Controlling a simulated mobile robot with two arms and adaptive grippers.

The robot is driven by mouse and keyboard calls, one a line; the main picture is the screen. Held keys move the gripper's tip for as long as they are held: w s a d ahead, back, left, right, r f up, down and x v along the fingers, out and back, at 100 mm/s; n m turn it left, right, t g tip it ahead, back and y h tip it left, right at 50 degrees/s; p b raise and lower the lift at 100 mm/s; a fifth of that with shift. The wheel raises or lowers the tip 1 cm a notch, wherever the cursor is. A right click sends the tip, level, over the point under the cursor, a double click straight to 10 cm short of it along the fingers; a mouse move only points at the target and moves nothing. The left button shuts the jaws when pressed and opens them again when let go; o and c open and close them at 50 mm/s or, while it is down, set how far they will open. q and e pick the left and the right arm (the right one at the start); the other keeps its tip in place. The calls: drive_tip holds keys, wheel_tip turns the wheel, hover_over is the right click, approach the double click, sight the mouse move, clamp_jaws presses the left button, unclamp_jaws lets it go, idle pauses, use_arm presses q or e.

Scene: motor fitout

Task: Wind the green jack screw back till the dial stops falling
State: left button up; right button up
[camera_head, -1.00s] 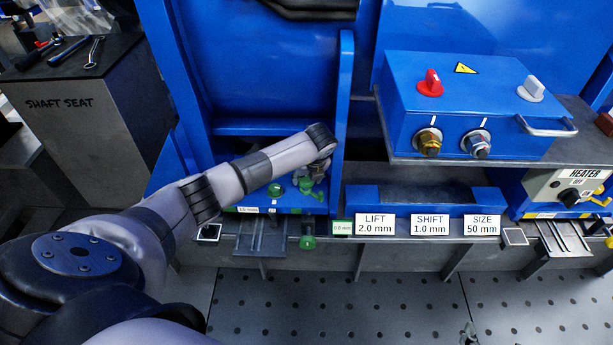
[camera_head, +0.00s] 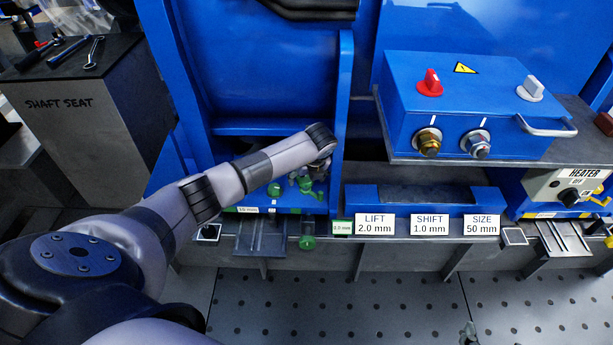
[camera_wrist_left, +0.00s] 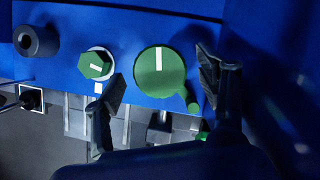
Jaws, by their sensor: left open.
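In the left wrist view a round green knob (camera_wrist_left: 158,75) with a white line and a small side handle (camera_wrist_left: 193,106) sits on the blue panel. A smaller green hex-shaped screw head (camera_wrist_left: 96,65) with a white mark is left of it. I cannot tell for sure which is the jack screw. My left gripper (camera_wrist_left: 160,66) is open, its fingers apart on either side of the round knob. In the head view its wrist partly hides the green parts (camera_head: 307,187). A small green label (camera_head: 342,227) seems to read 0.0 mm.
Signs LIFT 2.0 mm (camera_head: 375,224), SHIFT 1.0 mm (camera_head: 430,224) and SIZE 50 mm (camera_head: 482,225) stand on the front ledge. A blue control box (camera_head: 470,105) is at right. A black cylinder (camera_wrist_left: 36,41) protrudes from the panel. A blue upright (camera_head: 342,120) stands close beside my wrist.

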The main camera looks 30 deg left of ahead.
sight(306, 179)
use_arm(q)
wheel_tip(306, 179, up, 10)
idle(0.6)
idle(0.7)
